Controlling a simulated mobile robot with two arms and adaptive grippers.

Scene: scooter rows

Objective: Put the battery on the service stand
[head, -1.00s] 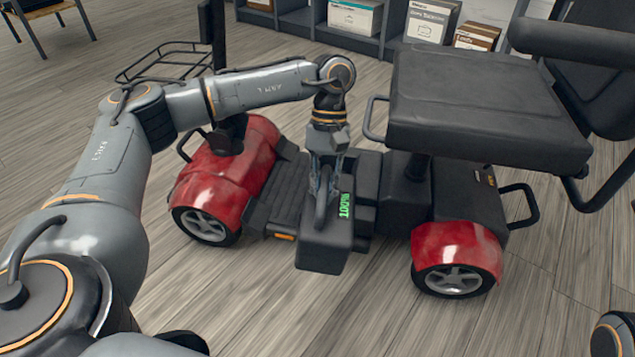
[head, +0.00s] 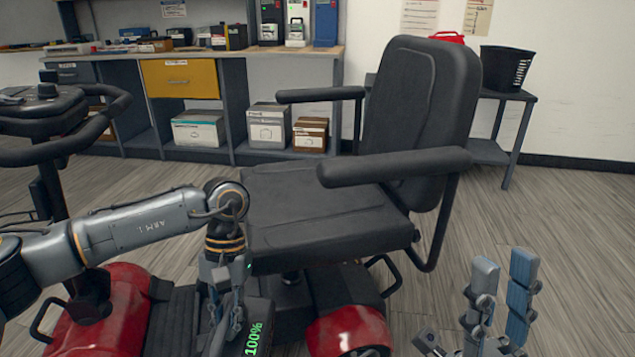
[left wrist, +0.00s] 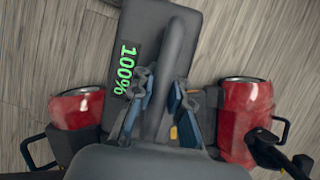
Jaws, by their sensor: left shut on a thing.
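The battery (head: 259,316) is a dark box with a green 100% display. It also shows in the left wrist view (left wrist: 130,40), with its thick handle (left wrist: 176,50) running between my fingers. My left gripper (head: 229,318) is shut on this handle, beside the scooter's seat and above its floor. The battery's lower part is cut off in the head view. My right gripper (head: 503,290) is open and empty at the lower right, its two fingers pointing up and apart. I cannot make out a service stand.
Floor is clear at right.

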